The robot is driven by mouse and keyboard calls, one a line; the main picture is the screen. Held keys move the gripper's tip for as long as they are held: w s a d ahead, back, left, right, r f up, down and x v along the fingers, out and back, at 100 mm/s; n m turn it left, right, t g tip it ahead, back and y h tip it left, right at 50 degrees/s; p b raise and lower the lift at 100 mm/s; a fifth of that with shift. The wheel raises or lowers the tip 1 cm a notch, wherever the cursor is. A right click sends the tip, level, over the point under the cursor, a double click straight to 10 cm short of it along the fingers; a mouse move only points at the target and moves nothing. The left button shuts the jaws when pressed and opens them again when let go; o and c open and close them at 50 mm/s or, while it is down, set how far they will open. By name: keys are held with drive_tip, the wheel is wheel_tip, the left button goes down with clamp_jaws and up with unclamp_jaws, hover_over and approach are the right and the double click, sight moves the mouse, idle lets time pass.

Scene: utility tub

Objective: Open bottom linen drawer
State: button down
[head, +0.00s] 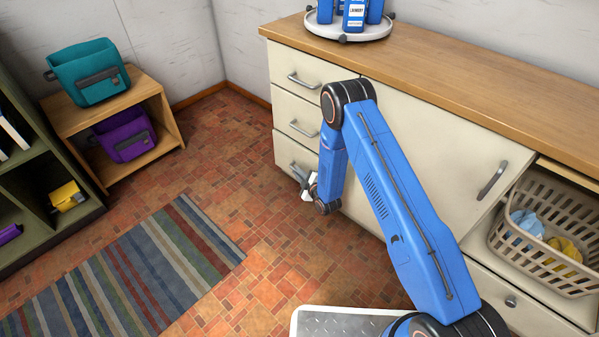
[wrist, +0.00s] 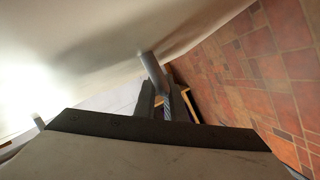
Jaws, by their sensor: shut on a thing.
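The bottom drawer (head: 287,152) is the lowest of three cream drawer fronts at the left end of the cabinet. It looks flush or nearly so; my arm hides part of it. My gripper (head: 301,177) is low in front of this drawer. In the wrist view, my gripper's two dark fingers (wrist: 165,104) are closed around the grey bar handle (wrist: 152,66), whose end sticks out beyond them. The cream front fills the left of that view.
Upper drawers and a large door (head: 440,135) are shut. A laundry basket (head: 535,240) stands at the right. A striped rug (head: 125,270) lies left on the tile floor (head: 235,190). A wooden shelf (head: 165,125) stands behind. The floor before the drawers is clear.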

drive_tip(key=s+a, duration=1.5)
drive_tip(key=s, duration=0.5)
drive_tip(key=shift+s+a, duration=0.2)
drive_tip(key=shift+a, duration=0.2)
drive_tip(key=c, duration=1.8)
unclamp_jaws()
drive_tip(key=v, duration=1.7)
drive_tip(key=shift+s+d, duration=0.1)
drive_tip(key=shift+s, duration=0.05)
